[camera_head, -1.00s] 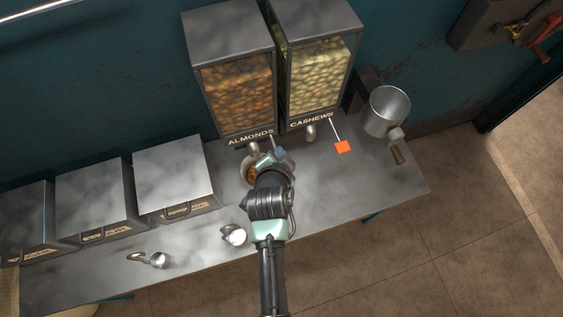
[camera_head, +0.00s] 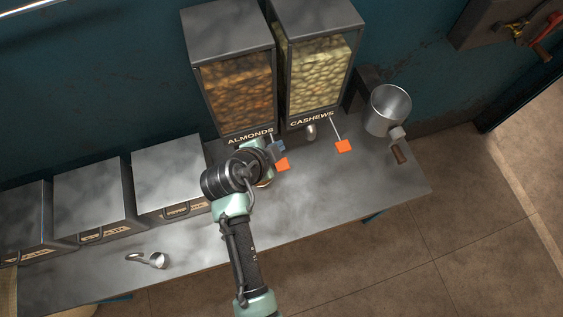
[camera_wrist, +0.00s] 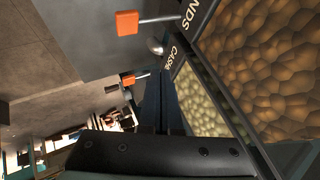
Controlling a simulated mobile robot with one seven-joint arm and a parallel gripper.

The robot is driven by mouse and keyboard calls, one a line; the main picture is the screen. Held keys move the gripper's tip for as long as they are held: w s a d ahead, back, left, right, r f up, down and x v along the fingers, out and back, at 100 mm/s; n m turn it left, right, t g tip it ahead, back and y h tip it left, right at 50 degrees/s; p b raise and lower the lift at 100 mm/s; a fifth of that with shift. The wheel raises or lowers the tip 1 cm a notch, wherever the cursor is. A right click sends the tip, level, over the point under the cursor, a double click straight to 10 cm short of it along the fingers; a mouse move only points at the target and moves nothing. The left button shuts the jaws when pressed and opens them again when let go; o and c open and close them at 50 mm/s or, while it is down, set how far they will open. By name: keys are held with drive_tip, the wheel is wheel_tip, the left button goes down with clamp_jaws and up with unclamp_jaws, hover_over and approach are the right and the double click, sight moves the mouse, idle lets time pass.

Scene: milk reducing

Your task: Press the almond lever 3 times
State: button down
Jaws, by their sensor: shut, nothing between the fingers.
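The almond dispenser (camera_head: 238,95) stands at the back, full of brown nuts behind a clear front. Its lever ends in an orange tab (camera_head: 282,164), sticking out below the ALMONDS label; in the wrist view the almond lever tab (camera_wrist: 127,22) is at the top. My gripper (camera_head: 278,149) is shut and empty, close beside the almond lever, just behind its tab in the head view. In the wrist view my gripper (camera_wrist: 160,76) points along the dispenser fronts. I cannot tell whether it touches the lever. The bowl under the almond spout is mostly hidden by my arm.
The cashew dispenser (camera_head: 318,72) stands right of it, with its own orange lever tab (camera_head: 344,146). Lidded bins (camera_head: 170,172) line the left, and a scoop (camera_head: 150,259) lies in front. The counter's right front is clear.

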sight(278, 167)
drive_tip(key=shift+d+r+m+h, duration=0.1)
drive_tip(key=shift+r+m+h, duration=0.5)
drive_tip(key=shift+r+m, duration=0.2)
drive_tip(key=shift+f, duration=0.15)
wheel_tip(278, 167, down, 8)
drive_tip(key=b, duration=0.6)
drive_tip(key=shift+f+b, duration=0.35)
drive_tip(key=shift+b, duration=0.15)
drive_tip(key=shift+f, duration=0.1)
idle(1.1)
drive_tip(key=shift+f+b, duration=0.25)
drive_tip(key=shift+b, duration=0.25)
